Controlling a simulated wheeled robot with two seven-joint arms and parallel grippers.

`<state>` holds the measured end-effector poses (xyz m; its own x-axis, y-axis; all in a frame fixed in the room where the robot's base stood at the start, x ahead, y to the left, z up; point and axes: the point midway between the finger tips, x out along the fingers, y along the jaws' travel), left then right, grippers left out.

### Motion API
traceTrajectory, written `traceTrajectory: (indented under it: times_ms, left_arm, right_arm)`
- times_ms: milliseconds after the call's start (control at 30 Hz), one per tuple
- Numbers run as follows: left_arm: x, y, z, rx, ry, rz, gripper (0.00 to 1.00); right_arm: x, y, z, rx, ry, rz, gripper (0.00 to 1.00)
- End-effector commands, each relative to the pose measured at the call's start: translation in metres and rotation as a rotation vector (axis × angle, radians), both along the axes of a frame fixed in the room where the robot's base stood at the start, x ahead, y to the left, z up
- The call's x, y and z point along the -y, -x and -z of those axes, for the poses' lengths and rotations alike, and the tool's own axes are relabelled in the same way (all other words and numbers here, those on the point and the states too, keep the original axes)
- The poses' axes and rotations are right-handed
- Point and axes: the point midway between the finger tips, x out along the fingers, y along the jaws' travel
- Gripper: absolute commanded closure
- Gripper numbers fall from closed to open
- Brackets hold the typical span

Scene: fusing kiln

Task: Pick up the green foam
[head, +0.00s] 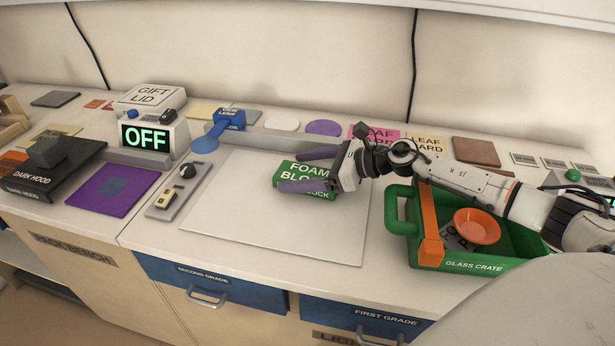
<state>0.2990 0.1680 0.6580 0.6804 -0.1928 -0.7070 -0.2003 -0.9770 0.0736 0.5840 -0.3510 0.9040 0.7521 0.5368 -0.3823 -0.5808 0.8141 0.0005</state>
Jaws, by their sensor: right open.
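The green foam block (304,170), with white lettering, lies on the pale square board in the middle of the bench. My right gripper (284,170) reaches in from the right. Its two purplish fingers are spread apart, one across the block's upper part and one across its lower front, and they hide some of its lettering. I cannot tell whether the fingers touch the block. My left gripper is not in view.
A green glass crate (470,264) holding an orange bowl (477,226) stands right of the board (230,222). An OFF display box (150,135), a blue view lens (205,145) and a switch panel (173,196) stand to the left. The board's front part is clear.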

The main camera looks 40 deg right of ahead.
Motion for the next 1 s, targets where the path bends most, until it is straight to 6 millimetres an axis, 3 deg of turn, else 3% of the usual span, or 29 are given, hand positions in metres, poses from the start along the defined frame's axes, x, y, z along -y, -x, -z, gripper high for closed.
traceTrajectory:
  times_ms: [267,500,767,1000]
  left_arm:
    - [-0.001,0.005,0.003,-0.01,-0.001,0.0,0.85]
    - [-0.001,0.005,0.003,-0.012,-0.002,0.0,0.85]
    - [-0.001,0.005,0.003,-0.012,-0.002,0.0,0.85]
    - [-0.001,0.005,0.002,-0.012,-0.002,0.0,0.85]
  right_arm:
    - [-0.001,-0.001,0.002,-0.001,0.0,-0.001,0.21]
    - [-0.001,-0.001,0.001,-0.001,0.0,-0.001,0.62]
    - [-0.001,-0.001,0.0,0.0,0.001,0.0,0.63]
    - [0.0,-0.002,-0.035,0.005,0.006,-0.002,0.63]
